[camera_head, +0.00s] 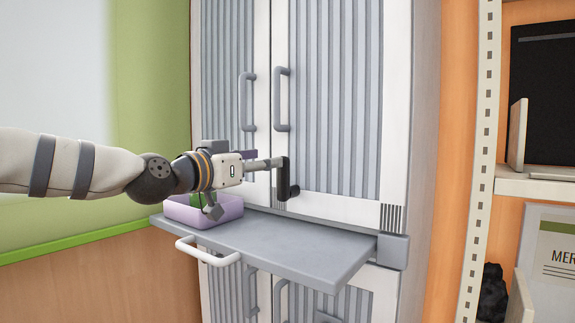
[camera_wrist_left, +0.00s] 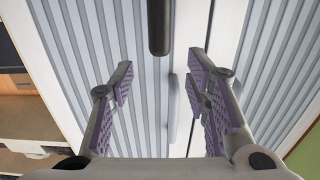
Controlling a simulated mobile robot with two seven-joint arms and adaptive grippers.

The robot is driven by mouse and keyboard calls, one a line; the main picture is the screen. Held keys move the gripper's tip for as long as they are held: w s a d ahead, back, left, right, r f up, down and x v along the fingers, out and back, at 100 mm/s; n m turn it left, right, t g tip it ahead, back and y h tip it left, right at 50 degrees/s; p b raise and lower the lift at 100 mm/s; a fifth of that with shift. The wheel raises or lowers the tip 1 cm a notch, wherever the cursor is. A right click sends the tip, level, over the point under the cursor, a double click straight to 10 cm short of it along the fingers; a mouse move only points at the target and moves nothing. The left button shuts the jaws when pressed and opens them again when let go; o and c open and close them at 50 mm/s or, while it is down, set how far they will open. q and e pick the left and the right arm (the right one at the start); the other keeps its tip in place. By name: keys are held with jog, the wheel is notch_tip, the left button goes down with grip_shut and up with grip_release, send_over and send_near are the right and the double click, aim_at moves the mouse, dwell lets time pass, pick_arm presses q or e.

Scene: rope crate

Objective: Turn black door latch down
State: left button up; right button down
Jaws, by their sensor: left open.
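The black door latch (camera_head: 285,178) is on the lower edge of the white-framed cabinet door. Its bar hangs roughly upright, with a knob at its lower end. My left gripper (camera_head: 268,160) is open, and its fingers point at the latch from the left. In the head view a fingertip overlaps the latch's upper part; I cannot tell whether they touch. In the left wrist view, the black bar (camera_wrist_left: 159,27) shows at the top, beyond the gap between the purple-padded fingers of the gripper (camera_wrist_left: 160,65). Nothing is between the pads. My right gripper is out of view.
A grey fold-out shelf (camera_head: 300,250) with a white handle (camera_head: 208,254) juts out below the latch. A purple crate (camera_head: 222,212) stands on it under my left arm. Two long grey door handles (camera_head: 281,100) are above. An open shelf rack (camera_head: 545,187) stands at the right.

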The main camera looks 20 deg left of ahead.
pick_arm(q)
jog(key=x, duration=0.2)
jog(key=f+x, duration=0.1)
jog(key=x, duration=0.1)
jog(key=b+x, duration=0.1)
jog(key=x, duration=0.1)
jog(key=shift+w+d+f, duration=0.1)
jog(key=shift+w+f, duration=0.15)
jog(key=shift+w, duration=0.1)
jog(key=shift+w+d+r, duration=0.25)
jog(key=shift+w+r, duration=0.15)
jog(key=shift+w, duration=0.15)
jog(key=shift+c, duration=0.3)
grip_shut()
